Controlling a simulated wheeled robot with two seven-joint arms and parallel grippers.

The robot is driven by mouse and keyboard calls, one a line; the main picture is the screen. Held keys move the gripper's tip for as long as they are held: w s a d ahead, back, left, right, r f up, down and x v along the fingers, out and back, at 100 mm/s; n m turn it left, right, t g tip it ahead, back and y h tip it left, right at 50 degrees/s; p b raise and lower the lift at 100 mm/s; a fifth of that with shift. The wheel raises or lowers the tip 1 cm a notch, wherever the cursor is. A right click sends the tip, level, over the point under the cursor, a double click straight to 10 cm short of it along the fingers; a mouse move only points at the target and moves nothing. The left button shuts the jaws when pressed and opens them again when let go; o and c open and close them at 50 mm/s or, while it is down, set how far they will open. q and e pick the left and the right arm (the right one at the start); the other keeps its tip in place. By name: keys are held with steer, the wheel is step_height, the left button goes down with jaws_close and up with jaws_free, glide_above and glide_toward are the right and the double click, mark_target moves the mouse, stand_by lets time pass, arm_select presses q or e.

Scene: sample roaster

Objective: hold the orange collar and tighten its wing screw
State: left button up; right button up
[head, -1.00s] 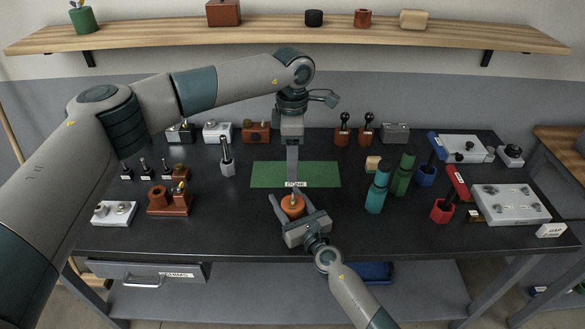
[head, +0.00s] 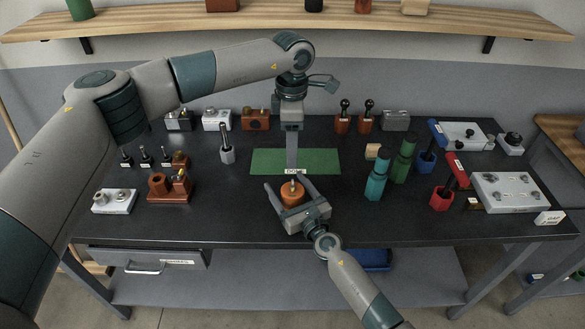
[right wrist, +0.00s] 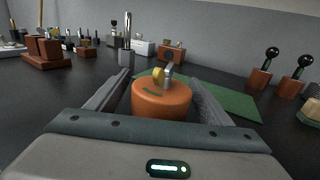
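The orange collar (head: 292,194) stands upright on the black bench, in front of the green mat. In the right wrist view the collar (right wrist: 162,102) has a dark green mark on top. A small brass piece (right wrist: 158,75), likely the wing screw, and a grey upright piece (right wrist: 168,74) rise from it. My right gripper (head: 287,181) is open, with one finger on each side of the collar; contact is not clear. My left gripper (head: 292,168) hangs pointing down above the mat, behind the collar. Its fingers show edge-on, so their opening is hidden.
Teal (head: 376,184) and green (head: 402,163) cylinders stand right of the collar. A brown block fixture (head: 165,191) and a grey post (head: 226,150) stand left. The bench beside the collar is clear.

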steer(key=shift+s, duration=0.15)
steer(key=shift+s+d, duration=0.2)
steer(key=shift+s, duration=0.4)
steer(key=v, duration=1)
steer(key=shift+s+d, duration=0.15)
steer(key=shift+d, duration=0.05)
steer(key=shift+s+f, duration=0.1)
